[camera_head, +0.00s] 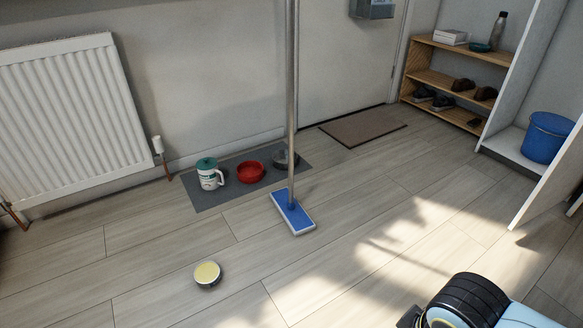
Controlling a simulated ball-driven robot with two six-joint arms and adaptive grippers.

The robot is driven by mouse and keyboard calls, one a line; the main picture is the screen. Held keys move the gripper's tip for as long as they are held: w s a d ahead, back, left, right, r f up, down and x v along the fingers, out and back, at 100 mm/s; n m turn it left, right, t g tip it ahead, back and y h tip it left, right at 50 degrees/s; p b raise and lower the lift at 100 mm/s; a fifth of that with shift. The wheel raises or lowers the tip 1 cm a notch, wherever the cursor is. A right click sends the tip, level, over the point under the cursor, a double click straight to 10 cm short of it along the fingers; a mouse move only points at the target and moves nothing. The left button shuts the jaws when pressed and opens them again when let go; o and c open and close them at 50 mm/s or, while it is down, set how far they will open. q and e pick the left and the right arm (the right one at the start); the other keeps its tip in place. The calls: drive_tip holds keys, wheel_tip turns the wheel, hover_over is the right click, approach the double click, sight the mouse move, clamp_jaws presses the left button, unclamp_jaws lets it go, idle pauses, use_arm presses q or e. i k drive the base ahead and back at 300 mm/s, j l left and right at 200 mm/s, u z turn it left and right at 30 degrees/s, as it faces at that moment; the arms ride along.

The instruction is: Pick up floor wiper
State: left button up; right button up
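The floor wiper (291,110) stands upright on the floor near the middle of the view. Its long grey pole runs up past the top edge. Its flat head (293,213) is blue with a white edge and rests flat on the floor planks. Part of my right arm, black and light blue, shows at the bottom right corner, well apart from the wiper. Its fingertips are not clearly seen. My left gripper is not in view.
A grey mat (205,199) behind the wiper holds a white-and-green jug (210,175), a red bowl (250,172) and a grey bowl (284,158). A round yellow-topped tin (207,274) sits on the floor in front. A radiator (70,115), shelf (440,80) and blue bucket (546,138) stand around.

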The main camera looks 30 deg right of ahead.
sight(298, 220)
drive_tip(key=i+l, duration=0.2)
drive_tip(key=i, duration=0.15)
drive_tip(key=i+l, duration=0.2)
drive_tip(key=i, duration=0.2)
drive_tip(key=i+l, duration=0.2)
drive_tip(key=i, duration=0.15)
